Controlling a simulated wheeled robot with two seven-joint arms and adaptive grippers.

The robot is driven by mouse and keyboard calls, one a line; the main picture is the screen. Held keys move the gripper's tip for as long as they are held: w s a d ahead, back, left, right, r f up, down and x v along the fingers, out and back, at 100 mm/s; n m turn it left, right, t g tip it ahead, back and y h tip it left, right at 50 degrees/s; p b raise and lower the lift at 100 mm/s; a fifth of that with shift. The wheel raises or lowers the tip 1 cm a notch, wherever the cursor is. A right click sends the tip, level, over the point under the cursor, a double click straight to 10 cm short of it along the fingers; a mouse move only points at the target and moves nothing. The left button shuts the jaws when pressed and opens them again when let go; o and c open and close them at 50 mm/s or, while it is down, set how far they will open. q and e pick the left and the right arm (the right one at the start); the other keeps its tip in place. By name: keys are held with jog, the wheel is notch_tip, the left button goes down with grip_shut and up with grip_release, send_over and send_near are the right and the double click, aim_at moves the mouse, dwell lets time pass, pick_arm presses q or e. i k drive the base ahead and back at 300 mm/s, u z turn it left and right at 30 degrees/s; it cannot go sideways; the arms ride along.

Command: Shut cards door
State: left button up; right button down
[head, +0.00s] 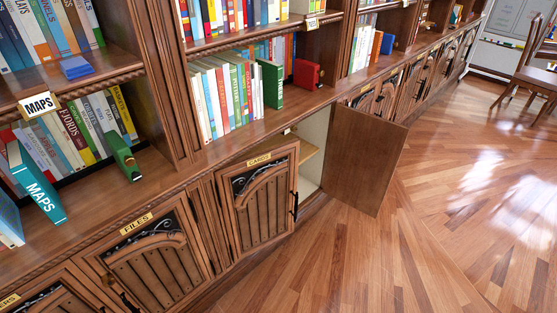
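The cards door (258,205) is a brown panelled cabinet door in the lower row, with a yellow CARDS label (259,160) and dark scrollwork near its top. It stands ajar, its right edge swung out from the cabinet front. A dark handle (294,206) sits at that right edge. The cabinet's pale interior and a shelf (309,147) show past the edge. Neither of my grippers is in view.
Just right, another door (364,159) stands wide open, its plain inner side showing. The files door (157,262) to the left looks shut. Books fill the shelves above. The wooden floor (400,260) in front is clear; a chair (532,82) stands at the far right.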

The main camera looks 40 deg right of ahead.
aim_at(256, 193)
jog(key=u, duration=0.1)
jog(key=i, duration=0.65)
jog(key=z, duration=0.7)
jog(key=i, duration=0.4)
jog(key=z, duration=0.4)
